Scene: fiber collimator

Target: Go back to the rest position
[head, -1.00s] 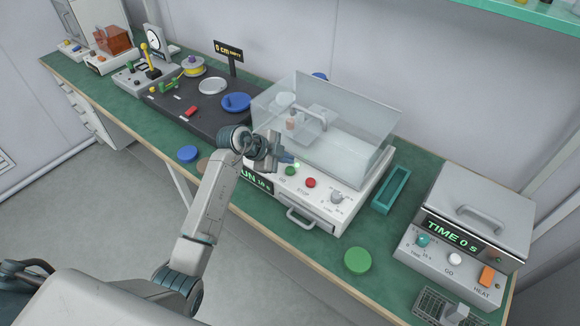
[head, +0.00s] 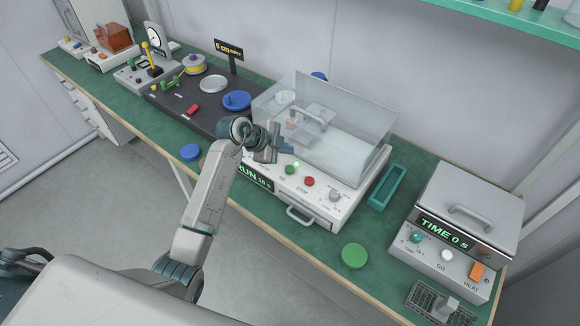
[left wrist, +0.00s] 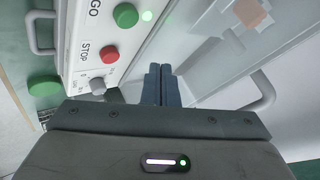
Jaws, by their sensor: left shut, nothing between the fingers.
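My left gripper (head: 284,148) is shut and empty. It hangs in front of the clear-lidded machine (head: 330,128), just above and behind its front panel, near the green GO button (head: 290,169). In the left wrist view its closed fingers (left wrist: 161,85) point along the machine, with the green GO button (left wrist: 125,15) and the red STOP button (left wrist: 109,54) to their left. The red STOP button also shows in the head view (head: 309,181). The machine's display reads RUN 10 s, partly hidden by my arm. My right gripper is not in view.
A heater box (head: 462,225) reading TIME 0 s stands at the right. A teal tray (head: 387,188), a green disc (head: 354,255) and a wire basket (head: 440,303) lie around it. A blue disc (head: 190,152) lies left of my arm. A dark board (head: 185,110) stands farther left.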

